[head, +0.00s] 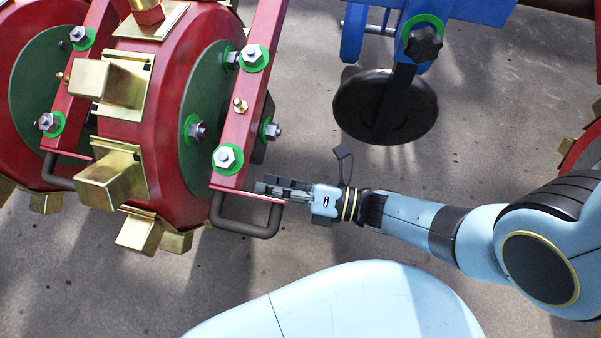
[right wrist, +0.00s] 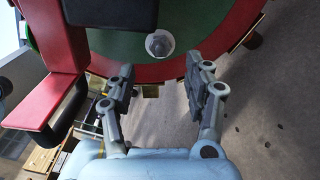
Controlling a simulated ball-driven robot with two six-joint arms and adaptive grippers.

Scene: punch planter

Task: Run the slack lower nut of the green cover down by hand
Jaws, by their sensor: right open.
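The dark green round cover (head: 212,98) sits on the side of the red wheel, partly hidden by a red bar. A hex nut (head: 196,130) with a bright green ring shows low on the cover; another (head: 231,60) shows higher, beside the bar. In the right wrist view, a grey nut (right wrist: 160,43) stands on the green cover (right wrist: 190,22), beyond the fingertips; I cannot tell which nut it is. My right gripper (head: 268,188) is beside the bar's lower end. In the right wrist view, its fingers (right wrist: 165,80) are apart with nothing between them. My left gripper is out of view.
The red bar (head: 240,110) carries more green-ringed nuts, and a dark handle loop (head: 246,230) hangs below it. Brass blocks (head: 110,178) stick out around the wheel. A black disc (head: 350,105) on a blue frame is at the upper middle. Grey floor lies between.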

